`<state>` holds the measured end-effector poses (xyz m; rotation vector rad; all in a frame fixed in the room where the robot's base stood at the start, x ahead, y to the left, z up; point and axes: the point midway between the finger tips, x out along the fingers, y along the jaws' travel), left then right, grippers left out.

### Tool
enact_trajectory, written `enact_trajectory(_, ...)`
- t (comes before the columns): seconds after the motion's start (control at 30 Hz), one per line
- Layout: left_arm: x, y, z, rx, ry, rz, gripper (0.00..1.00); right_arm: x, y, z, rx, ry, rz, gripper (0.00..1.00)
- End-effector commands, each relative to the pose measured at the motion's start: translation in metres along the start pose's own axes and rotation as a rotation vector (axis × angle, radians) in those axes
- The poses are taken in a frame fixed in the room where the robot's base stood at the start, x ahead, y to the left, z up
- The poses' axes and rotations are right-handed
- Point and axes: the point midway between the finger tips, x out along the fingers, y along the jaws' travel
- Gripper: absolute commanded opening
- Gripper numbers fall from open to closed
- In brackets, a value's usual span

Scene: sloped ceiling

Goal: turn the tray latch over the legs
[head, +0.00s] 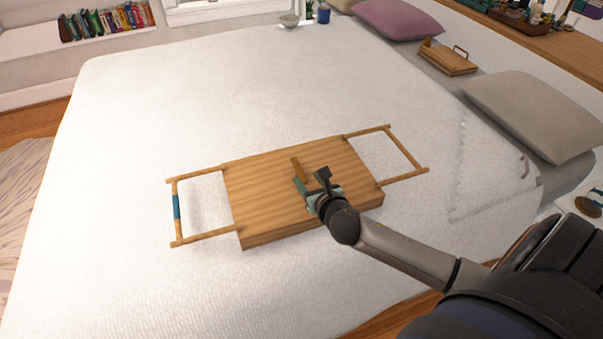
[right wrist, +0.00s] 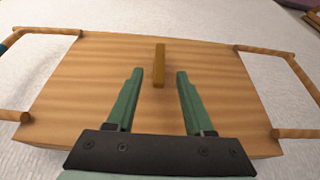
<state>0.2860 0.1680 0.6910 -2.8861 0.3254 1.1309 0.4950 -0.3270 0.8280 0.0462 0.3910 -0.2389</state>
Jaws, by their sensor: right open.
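The wooden tray (head: 265,192) lies flat on the bed, its underside panel facing up. Its left leg frame (head: 205,237) with a blue-green band and its right leg frame (head: 408,157) stick out flat from both ends. The latch (head: 298,168), a small wooden bar, sits near the middle of the panel. In the right wrist view the latch (right wrist: 160,66) points away from me, lengthwise across the tray's short side. My right gripper (right wrist: 154,75) is open and empty, its green fingers just short of the latch's near end, one to each side. My left gripper is not in view.
The white bed (head: 130,130) has free room around the tray. Grey (head: 535,112) and purple (head: 398,18) pillows lie along the right and back. A smaller wooden tray (head: 447,58) lies between them. A blue cup (head: 323,14) and bowl (head: 289,20) stand behind.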

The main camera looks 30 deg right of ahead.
Motion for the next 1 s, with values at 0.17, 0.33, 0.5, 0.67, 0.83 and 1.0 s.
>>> enact_trajectory(0.17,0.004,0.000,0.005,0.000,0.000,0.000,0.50,0.032,0.000,0.000,0.002,-0.001,0.000,0.53)
enact_trajectory(0.33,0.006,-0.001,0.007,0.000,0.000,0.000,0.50,0.049,0.000,-0.001,0.002,0.000,0.001,0.53)
enact_trajectory(0.5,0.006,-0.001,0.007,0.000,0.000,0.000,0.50,0.054,0.000,0.000,0.002,0.001,0.000,0.53)
enact_trajectory(0.67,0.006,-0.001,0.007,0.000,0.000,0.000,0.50,0.054,0.000,0.000,0.001,0.001,0.001,0.53)
enact_trajectory(0.83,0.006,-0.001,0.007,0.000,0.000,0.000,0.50,0.054,0.000,0.000,0.001,0.001,0.001,0.42)
enact_trajectory(1.0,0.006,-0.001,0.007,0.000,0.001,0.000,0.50,0.054,0.000,0.000,0.001,0.001,0.001,0.23)
